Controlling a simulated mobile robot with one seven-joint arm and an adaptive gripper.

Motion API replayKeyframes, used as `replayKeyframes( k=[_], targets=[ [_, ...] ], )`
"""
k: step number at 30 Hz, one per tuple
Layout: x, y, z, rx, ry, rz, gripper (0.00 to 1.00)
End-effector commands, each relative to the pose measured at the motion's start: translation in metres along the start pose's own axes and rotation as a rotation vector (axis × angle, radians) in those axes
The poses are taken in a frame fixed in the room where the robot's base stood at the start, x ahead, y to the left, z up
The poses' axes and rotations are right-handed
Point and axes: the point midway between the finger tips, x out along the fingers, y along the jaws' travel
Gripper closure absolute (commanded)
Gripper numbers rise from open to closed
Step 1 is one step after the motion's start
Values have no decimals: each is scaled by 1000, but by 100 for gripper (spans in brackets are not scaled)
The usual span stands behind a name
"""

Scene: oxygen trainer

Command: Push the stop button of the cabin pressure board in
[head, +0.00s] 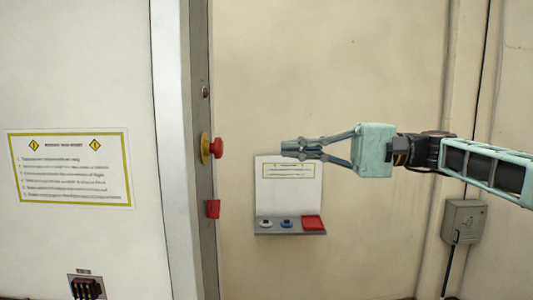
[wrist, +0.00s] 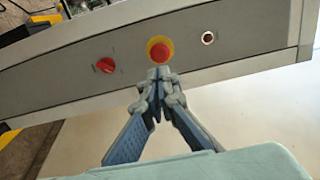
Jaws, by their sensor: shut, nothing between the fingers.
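The stop button (head: 217,148) is a red mushroom head on a yellow collar, sticking out to the right from a narrow upright grey board (head: 198,120). The wrist view shows the button (wrist: 162,55) face-on, just beyond my fingertips. My gripper (head: 283,149) is shut and empty, pointing left at about the button's height. In the head view a clear gap separates the fingertips from the button.
On the same board are a red knob (head: 212,209) below the button and a small round metal fitting (head: 206,92) above. A white panel with a grey ledge (head: 290,228) holding several controls stands below my gripper. A grey box (head: 463,221) is at right.

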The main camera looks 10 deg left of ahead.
Motion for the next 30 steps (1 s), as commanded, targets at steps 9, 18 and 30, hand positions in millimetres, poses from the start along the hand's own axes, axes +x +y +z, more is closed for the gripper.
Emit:
replayKeyframes(
  k=[9,18,30],
  targets=[
    [-32,0,0,0,1,1,100],
    [-33,0,0,1,1,1,100],
    [38,89,-55,154,147,225,100]
  ],
)
